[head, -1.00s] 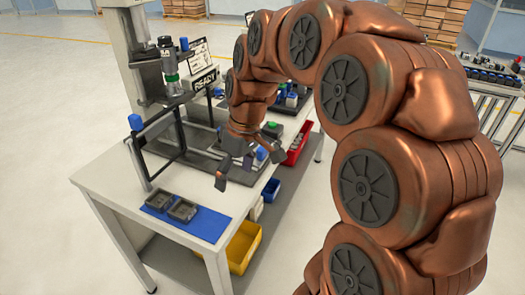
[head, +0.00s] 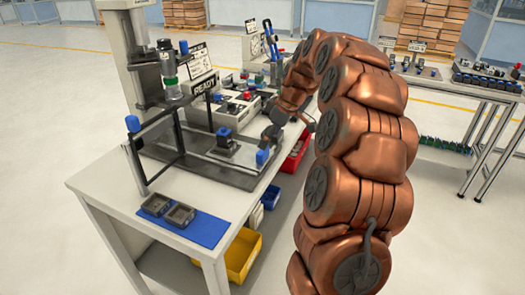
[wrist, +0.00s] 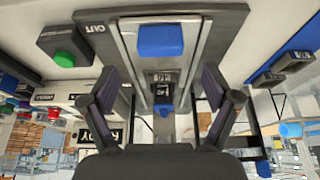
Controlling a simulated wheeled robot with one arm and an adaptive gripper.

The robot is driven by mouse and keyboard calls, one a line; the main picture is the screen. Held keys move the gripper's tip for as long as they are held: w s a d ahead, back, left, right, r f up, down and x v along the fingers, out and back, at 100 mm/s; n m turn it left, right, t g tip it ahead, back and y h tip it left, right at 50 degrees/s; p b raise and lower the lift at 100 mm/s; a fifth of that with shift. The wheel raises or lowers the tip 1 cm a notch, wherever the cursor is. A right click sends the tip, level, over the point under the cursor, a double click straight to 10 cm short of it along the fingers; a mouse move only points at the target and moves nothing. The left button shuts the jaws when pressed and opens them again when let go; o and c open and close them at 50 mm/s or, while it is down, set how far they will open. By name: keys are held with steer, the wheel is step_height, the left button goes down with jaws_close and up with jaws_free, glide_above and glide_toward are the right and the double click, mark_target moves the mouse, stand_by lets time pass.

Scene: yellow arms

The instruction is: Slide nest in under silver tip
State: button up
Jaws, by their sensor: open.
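The nest (head: 227,141), a dark block with a blue part on top, sits on the slide on the table. It also appears between two rails in the wrist view (wrist: 163,80). A blue handle (head: 262,157) stands at the slide's right end; the wrist view shows a blue block (wrist: 160,40) at the end marked OUT. The silver tip (head: 173,92) hangs from the press, left of the nest and apart from it. My gripper (wrist: 160,82) is open and empty above the slide, its fingers spread to either side of the rails. In the head view it is small and partly obscured.
Two dark trays (head: 168,209) lie on a blue mat at the near corner. A green button (wrist: 64,59) stands beside the slide. Red, blue and yellow bins hang below the table edge.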

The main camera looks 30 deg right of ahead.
steer(key=p+x, duration=0.1)
steer(key=x, duration=0.5)
steer(key=shift+f, duration=0.15)
steer(key=shift+c, duration=0.2)
jaws_close()
steer(key=shift+a, duration=0.1)
